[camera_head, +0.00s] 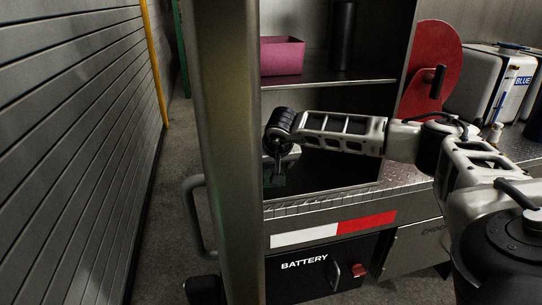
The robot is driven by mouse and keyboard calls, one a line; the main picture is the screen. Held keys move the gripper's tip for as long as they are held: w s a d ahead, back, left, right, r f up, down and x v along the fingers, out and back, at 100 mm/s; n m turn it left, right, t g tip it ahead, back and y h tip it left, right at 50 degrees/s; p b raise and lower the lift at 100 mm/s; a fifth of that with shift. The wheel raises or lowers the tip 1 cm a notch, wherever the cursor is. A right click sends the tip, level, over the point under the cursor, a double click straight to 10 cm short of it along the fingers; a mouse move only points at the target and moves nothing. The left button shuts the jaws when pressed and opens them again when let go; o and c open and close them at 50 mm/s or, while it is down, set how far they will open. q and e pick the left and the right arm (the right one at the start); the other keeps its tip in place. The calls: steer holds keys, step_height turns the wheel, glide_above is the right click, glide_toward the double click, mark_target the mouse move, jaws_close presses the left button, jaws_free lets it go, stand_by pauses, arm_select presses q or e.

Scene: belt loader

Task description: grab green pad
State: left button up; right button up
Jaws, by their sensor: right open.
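I cannot make out a green pad for certain. My right arm comes in from the right, and its open gripper (278,172) points down over the dark, glossy recessed surface (335,172) of the loader's deck. A small greyish-green patch shows beside the gripper, too small and dark to identify. The gripper appears empty, though its fingers are small and dark. My left gripper is not in view.
A thick metal post (222,130) stands just left of the gripper. A pink bin (282,56) and a black cylinder (342,35) sit on the shelf above. A red disc (432,68) and a white case (512,88) stand to the right. A battery box (310,281) is below.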

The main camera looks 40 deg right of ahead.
steer(key=c, duration=1.1)
steer(key=shift+r, duration=0.1)
